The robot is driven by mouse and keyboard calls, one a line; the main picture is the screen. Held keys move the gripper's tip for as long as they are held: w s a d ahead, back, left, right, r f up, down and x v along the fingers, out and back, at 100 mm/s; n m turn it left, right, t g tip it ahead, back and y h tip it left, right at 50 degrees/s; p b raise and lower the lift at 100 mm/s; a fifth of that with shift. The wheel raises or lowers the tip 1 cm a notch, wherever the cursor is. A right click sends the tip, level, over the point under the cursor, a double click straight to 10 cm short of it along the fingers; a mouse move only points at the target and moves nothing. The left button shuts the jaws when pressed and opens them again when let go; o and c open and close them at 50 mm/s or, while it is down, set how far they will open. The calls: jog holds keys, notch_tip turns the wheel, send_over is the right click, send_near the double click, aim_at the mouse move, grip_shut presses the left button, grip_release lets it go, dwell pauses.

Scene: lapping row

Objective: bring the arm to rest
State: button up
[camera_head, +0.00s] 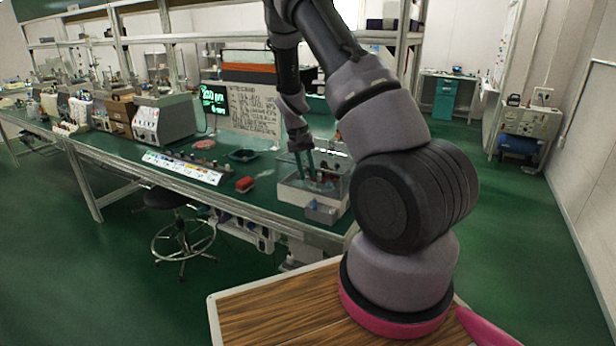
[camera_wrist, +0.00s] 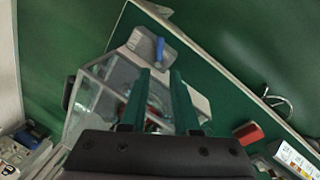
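My gripper (camera_head: 304,163) is at the end of my arm, pointing down over a clear-walled box (camera_head: 300,192) near the right end of the green bench. Its two green fingers stand apart, with a gap between them. In the wrist view the gripper (camera_wrist: 161,74) also shows two separate fingers over the box (camera_wrist: 95,100). I see nothing held between the fingers. Some small reddish items show inside the box, but they are too small to name. Whether the fingertips are inside the box or just above it I cannot tell.
A red block (camera_head: 245,184) and a dark round dish (camera_head: 243,155) lie left of the box on the bench (camera_head: 120,150). A labelled strip (camera_head: 182,167) runs along the front edge. A whiteboard (camera_head: 253,110) stands behind. A stool (camera_head: 182,235) is on the floor in front.

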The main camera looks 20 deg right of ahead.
jog(key=shift+r, duration=0.1)
jog(key=s+a+r+t+y, duration=0.1)
jog(key=s+a+r, duration=0.15)
jog(key=r, duration=0.55)
jog(key=s+a+r+t+y, duration=0.1)
jog(key=s+a+r, duration=0.15)
jog(key=r, duration=0.55)
jog(key=s+a+r+t+y, duration=0.15)
jog(key=s+r, duration=0.25)
jog(key=r, duration=0.5)
jog(key=s+a+r+t, duration=0.2)
jog(key=s+r, duration=0.3)
jog(key=s, duration=0.4)
jog(key=s+a+r+t, duration=0.2)
jog(key=s+r, duration=0.4)
jog(key=s, duration=0.4)
jog(key=shift+s+a+r, duration=0.15)
jog(key=shift+a+r, duration=0.05)
jog(key=shift+a, duration=0.05)
